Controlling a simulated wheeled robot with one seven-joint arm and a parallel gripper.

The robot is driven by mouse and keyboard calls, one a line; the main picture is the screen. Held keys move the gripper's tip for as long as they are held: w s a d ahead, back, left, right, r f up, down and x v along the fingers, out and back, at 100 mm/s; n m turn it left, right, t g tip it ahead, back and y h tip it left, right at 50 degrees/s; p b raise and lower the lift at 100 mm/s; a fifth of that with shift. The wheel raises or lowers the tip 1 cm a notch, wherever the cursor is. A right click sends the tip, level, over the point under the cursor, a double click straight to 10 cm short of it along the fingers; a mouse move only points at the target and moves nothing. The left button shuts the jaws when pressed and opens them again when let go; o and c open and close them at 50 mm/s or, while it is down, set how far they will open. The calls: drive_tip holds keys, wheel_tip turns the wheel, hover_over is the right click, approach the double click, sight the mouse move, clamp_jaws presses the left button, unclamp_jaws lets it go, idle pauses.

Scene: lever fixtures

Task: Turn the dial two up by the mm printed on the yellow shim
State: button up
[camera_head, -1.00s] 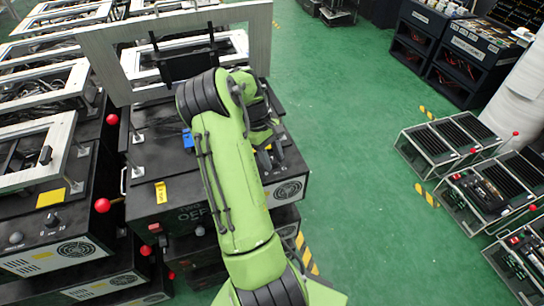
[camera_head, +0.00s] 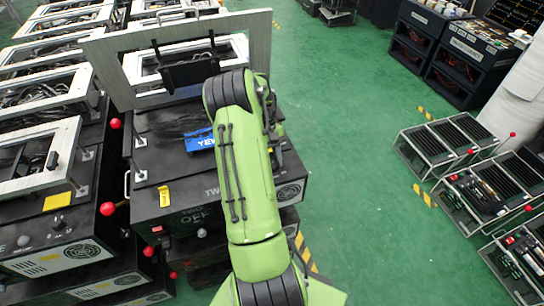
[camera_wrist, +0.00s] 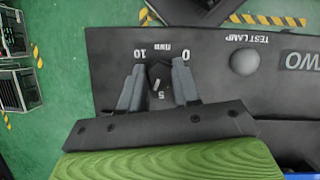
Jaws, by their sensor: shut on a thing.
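In the wrist view my gripper (camera_wrist: 158,88) has its two grey fingers on either side of a dark dial (camera_wrist: 160,74) and is shut on it. The word TWO stands on the same panel. My arm hides the gripper and dial there.
A round pale test lamp (camera_wrist: 243,62) sits beside the dial. A red-knobbed lever (camera_head: 108,209) stands at left. A yellow piece (camera_head: 57,201) lies on the neighbouring machine.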

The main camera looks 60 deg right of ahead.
drive_tip(key=shift+s+d+r+m+t+y+p, duration=0.1)
drive_tip(key=shift+m+t+y+p, duration=0.3)
drive_tip(key=shift+m, duration=0.55)
drive_tip(key=shift+m+t+y+p, duration=0.1)
drive_tip(key=shift+m+t+p, duration=0.1)
drive_tip(key=shift+m+p, duration=0.55)
drive_tip(key=shift+m, duration=0.4)
drive_tip(key=o, duration=1.1)
drive_tip(key=shift+c, duration=0.2)
drive_tip(key=p+v, duration=0.4)
drive_tip(key=v, duration=1.1)
drive_tip(key=shift+d+r, duration=0.15)
drive_tip(key=shift+r, duration=0.15)
